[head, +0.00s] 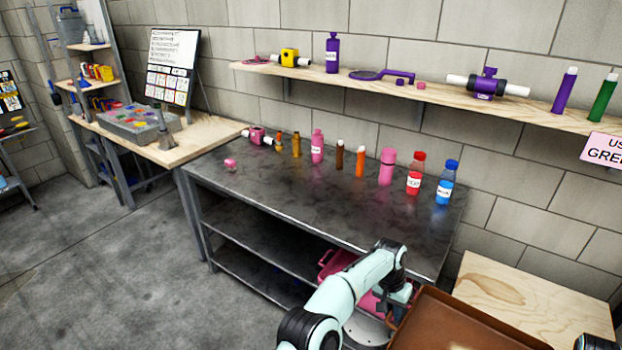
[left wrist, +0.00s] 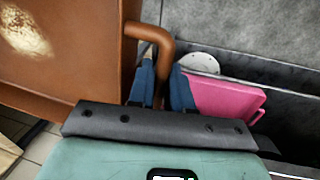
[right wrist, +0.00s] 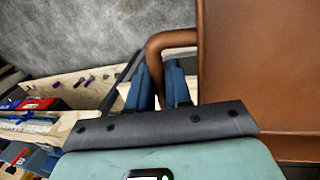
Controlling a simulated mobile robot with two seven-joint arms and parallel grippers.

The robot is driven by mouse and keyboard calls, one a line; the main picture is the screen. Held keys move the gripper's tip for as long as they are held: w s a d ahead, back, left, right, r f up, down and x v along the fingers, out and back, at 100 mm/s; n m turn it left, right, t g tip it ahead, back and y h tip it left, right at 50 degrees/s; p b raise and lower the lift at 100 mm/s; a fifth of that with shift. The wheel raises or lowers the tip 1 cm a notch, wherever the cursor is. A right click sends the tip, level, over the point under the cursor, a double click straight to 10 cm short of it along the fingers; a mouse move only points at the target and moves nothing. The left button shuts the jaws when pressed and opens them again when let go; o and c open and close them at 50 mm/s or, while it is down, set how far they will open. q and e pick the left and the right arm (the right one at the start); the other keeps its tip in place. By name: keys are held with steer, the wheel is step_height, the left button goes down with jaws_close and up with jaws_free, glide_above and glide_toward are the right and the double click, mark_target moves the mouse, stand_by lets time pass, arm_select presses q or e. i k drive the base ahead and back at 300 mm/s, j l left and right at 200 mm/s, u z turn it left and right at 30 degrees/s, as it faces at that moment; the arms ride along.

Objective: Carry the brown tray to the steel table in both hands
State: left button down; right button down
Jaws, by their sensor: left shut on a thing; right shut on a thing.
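The brown tray (head: 455,325) is at the bottom right of the head view, partly cut off by the frame edge. My left gripper (left wrist: 163,82) is shut on the tray's handle at its left side; the gripper shows partly in the head view (head: 398,298). My right gripper (right wrist: 160,85) is shut on the opposite handle in the right wrist view. The tray's wall shows at left in the left wrist view (left wrist: 60,65) and at right in the right wrist view (right wrist: 265,75). The steel table (head: 265,195) stands left of the tray, with a dark top and lower shelves.
Several bottles and tubes, such as a blue bottle (head: 445,183) and a pink bottle (head: 317,147), line the table's back; its front is mostly clear. A small pink piece (head: 230,164) lies at left. A pink bin (head: 335,263) is below. A wooden surface (head: 525,300) is behind the tray.

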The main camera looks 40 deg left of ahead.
mark_target(313, 193)
steer(key=k+j, duration=0.1)
steer(key=j, duration=0.65)
steer(key=k+j, duration=0.1)
steer(key=j, duration=0.65)
steer(key=k+j+u, duration=0.1)
steer(key=j, duration=0.65)
steer(key=k+j, duration=0.1)
steer(key=j, duration=0.65)
